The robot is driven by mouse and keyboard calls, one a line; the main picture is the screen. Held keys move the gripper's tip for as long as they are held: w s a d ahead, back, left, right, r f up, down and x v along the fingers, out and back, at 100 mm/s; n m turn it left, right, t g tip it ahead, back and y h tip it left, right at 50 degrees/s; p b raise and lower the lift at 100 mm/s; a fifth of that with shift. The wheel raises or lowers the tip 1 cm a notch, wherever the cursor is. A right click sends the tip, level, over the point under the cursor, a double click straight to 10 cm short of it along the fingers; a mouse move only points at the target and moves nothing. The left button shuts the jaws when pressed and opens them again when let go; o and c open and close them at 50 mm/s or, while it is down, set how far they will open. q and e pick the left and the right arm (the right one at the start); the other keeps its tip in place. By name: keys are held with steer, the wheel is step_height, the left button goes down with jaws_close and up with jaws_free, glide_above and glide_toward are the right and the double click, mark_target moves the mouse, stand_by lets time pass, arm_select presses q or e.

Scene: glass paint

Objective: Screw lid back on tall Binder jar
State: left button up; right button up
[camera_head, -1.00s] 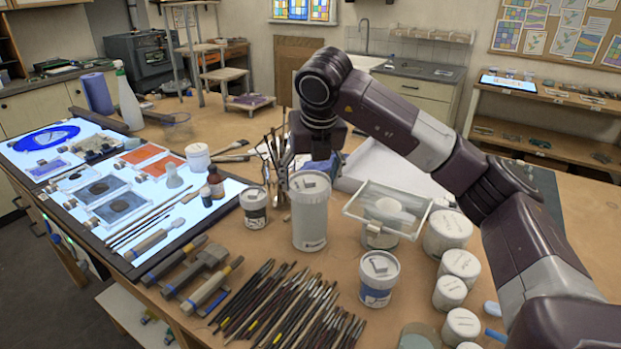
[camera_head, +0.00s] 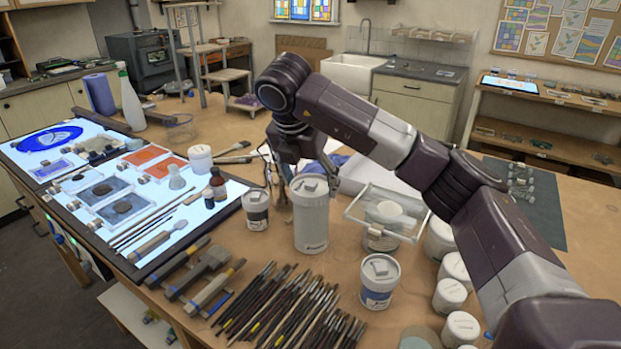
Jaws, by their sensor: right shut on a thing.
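The tall white jar (camera_head: 311,228) stands upright on the brown worktop near the middle of the head view. Its pale lid (camera_head: 309,186) shows at its top; the writing on the jar is too small to read. My right gripper (camera_head: 303,172) points down at the top of the jar, with its fingers to the sides of the lid. It is shut on what looks like the lid. The exact contact, and whether the lid is fully seated, cannot be made out. My left gripper is not in view.
A small lidded jar (camera_head: 256,210) stands close at the left. Many brushes (camera_head: 290,308) lie at the front. A lit panel (camera_head: 236,188) lies at the left.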

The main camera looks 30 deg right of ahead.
steer(key=shift+a+m+p, duration=0.1)
steer(key=shift+m+p, duration=0.5)
steer(key=shift+f+g, duration=0.1)
steer(key=shift+g, duration=0.2)
steer(key=shift+m+p, duration=0.5)
steer(key=shift+p, duration=0.1)
steer(key=shift+m+g+h+p, duration=0.3)
steer(key=shift+m+p, duration=0.5)
steer(key=shift+p, duration=0.05)
steer(key=shift+w+m+g+p, duration=0.1)
steer(key=shift+m+g+p, duration=0.4)
steer(key=shift+m+p, duration=0.5)
steer(key=shift+m, duration=0.4)
